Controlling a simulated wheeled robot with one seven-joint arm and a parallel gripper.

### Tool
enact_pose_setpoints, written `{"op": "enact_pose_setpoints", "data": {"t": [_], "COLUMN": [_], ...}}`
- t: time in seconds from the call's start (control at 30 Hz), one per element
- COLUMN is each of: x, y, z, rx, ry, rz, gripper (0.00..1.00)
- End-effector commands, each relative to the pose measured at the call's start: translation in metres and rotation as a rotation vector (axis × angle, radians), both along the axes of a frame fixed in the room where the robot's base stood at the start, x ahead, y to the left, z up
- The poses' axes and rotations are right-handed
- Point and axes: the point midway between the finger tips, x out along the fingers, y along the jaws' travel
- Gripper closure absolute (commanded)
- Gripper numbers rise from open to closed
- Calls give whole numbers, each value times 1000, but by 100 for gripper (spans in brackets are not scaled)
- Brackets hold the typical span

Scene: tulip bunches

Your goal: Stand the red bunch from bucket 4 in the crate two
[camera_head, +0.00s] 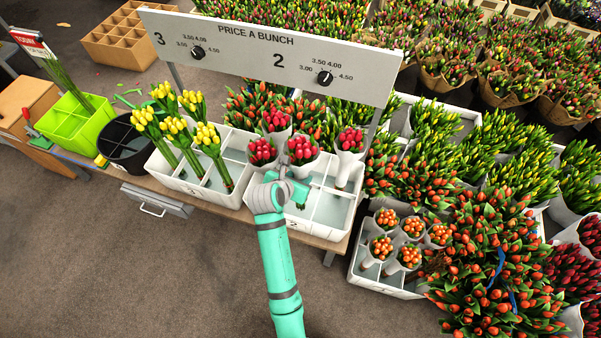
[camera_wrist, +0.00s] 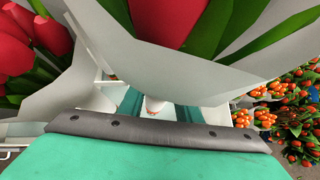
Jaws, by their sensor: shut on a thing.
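My gripper (camera_head: 296,187) is shut on a red tulip bunch (camera_head: 302,151) in a pale paper wrap. Other red bunches (camera_head: 262,152) stand in the crate to the left, behind and right (camera_head: 350,141). Front cells at right look empty. Bucket 4 is not identifiable.
A price board (camera_head: 270,52) stands above the crates. The left white crate (camera_head: 215,196) holds yellow bunches (camera_head: 208,138). A black bucket (camera_head: 124,146) and a green crate (camera_head: 73,122) are farther left. Orange bunches (camera_head: 383,247) stand in a lower crate at right.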

Motion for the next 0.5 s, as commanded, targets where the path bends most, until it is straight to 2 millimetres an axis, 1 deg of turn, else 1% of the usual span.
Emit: {"op": "enact_pose_setpoints", "data": {"t": [0.03, 0.5], "x": [0, 0], "y": [0, 0], "z": [-5, -42], "rx": [-1, -1], "ry": [2, 0], "rz": [0, 1], "gripper": [100, 100]}}
